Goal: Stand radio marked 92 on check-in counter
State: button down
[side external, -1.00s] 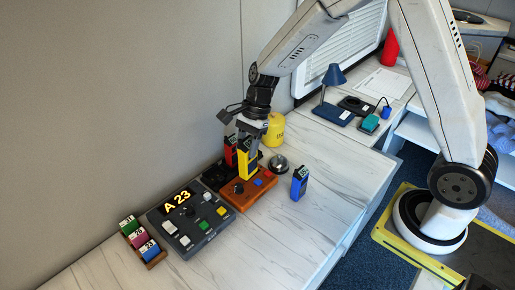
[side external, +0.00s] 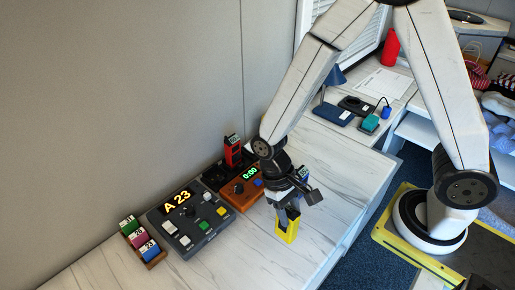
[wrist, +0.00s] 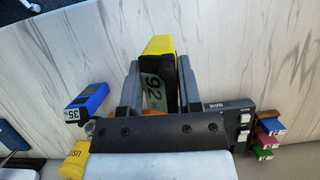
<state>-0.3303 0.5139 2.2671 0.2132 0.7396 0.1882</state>
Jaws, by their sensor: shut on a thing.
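The yellow radio (side external: 287,232) is upright over the white check-in counter (side external: 250,262), near its front edge. In the wrist view the radio (wrist: 160,46) shows a label that reads 92. My gripper (side external: 289,212) is shut on its upper part, with one finger on each side; it also shows in the wrist view (wrist: 161,88). I cannot tell whether the radio's base touches the counter. A blue radio (wrist: 88,102) marked 35 stands to the left in the wrist view; the arm mostly hides it in the side view.
A red radio (side external: 233,152) stands in a dark holder behind an orange-brown box (side external: 240,200) showing 0:00. A grey console (side external: 190,222) reads A 23, with a tray of coloured blocks (side external: 150,251) at its left. The front-left counter is clear.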

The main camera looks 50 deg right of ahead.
aim_at(288, 233)
jog(key=shift+s, duration=0.3)
jog(key=shift+f, duration=0.15)
jog(key=shift+f, duration=2.1)
jog(key=shift+f, duration=0.15)
jog(key=shift+f, duration=1.65)
jog(key=shift+f, duration=0.1)
jog(key=shift+c, duration=1.4)
grip_release()
